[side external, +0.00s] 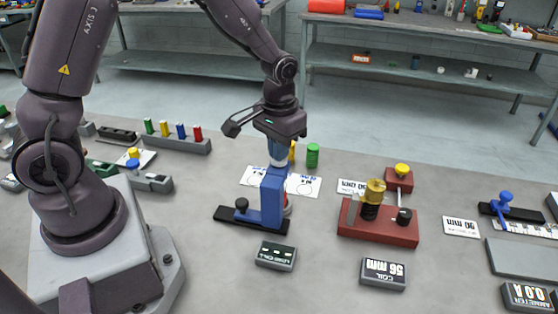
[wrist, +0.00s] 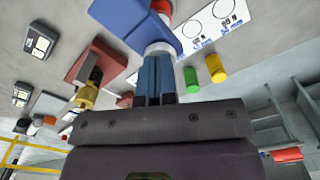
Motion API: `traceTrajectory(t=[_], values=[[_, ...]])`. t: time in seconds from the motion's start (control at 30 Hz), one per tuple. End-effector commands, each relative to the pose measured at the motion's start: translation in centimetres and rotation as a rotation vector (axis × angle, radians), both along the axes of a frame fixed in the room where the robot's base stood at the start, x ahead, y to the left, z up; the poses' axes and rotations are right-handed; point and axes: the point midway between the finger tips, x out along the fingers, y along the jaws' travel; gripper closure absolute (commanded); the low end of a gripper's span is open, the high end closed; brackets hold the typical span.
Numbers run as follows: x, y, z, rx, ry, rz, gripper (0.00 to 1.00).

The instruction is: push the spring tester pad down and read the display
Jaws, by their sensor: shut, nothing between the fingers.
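The spring tester appears to be the blue upright stand (side external: 271,196) on a black base; its blue frame fills the top of the wrist view (wrist: 128,18). A pale round pad (wrist: 160,48) with a red part beyond it shows beside the blue frame in the wrist view. My gripper (side external: 279,148) points down over the stand, fingers shut and empty. Its fingertips (wrist: 157,60) are at the pad; I cannot tell whether they touch or press it. A grey display box (side external: 276,256) stands in front of the stand; its reading is not legible to me.
White cards (side external: 305,186) and a green cylinder (side external: 313,155) are behind the stand. A grey rack of coloured pegs (side external: 180,144) is at left.

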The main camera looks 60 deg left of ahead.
Motion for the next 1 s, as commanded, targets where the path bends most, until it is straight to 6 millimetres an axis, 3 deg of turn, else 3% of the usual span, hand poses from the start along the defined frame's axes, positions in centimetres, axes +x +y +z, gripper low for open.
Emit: traceTrajectory(t=[0.37, 1.0], values=[[0.0, 0.0, 0.1, 0.000, -0.001, 0.000, 1.00], [0.0, 0.0, 4.6, 0.000, -0.002, 0.000, 1.00]])
